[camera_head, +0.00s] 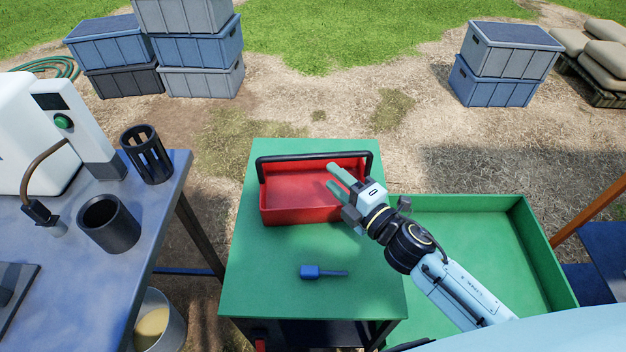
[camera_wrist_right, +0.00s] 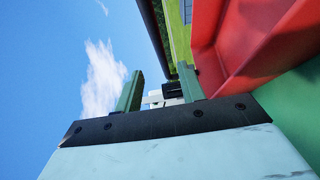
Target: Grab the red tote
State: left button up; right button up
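The red tote (camera_head: 285,205) is an open box with a black bar handle (camera_head: 314,156) along its back edge. It stands on the green table (camera_head: 250,270) in the head view. My right gripper (camera_head: 337,178) is over the right part of the tote, its two green fingers pointing toward the upper left, apart with nothing seen between them. In the right wrist view my right gripper (camera_wrist_right: 160,90) shows its fingers spread, with the red tote (camera_wrist_right: 255,45) at the right. I cannot tell whether a finger touches the tote. My left gripper is not in view.
A blue tool (camera_head: 311,272) lies on the green table in front of the tote. A large green tray (camera_head: 530,245) is to the right. A workbench with a black cup (camera_head: 108,223) and a slotted holder (camera_head: 147,154) stands left. Blue crates (camera_head: 500,70) are behind.

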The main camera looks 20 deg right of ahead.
aim_at(318, 159)
jog(key=x, duration=0.4)
jog(key=shift+w, duration=0.25)
jog(key=shift+w+a, duration=0.2)
jog(key=shift+w, duration=0.2)
jog(key=x, duration=0.4)
jog(key=shift+w+d+f, duration=0.1)
jog(key=shift+w+d, duration=0.2)
jog(key=shift+w, duration=0.05)
jog(key=shift+w+a, duration=0.1)
jog(key=shift+w, duration=0.15)
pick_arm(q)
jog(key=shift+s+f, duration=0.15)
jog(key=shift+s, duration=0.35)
pick_arm(e)
grip_shut()
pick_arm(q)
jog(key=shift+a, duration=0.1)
pick_arm(e)
jog(key=shift+w, duration=0.1)
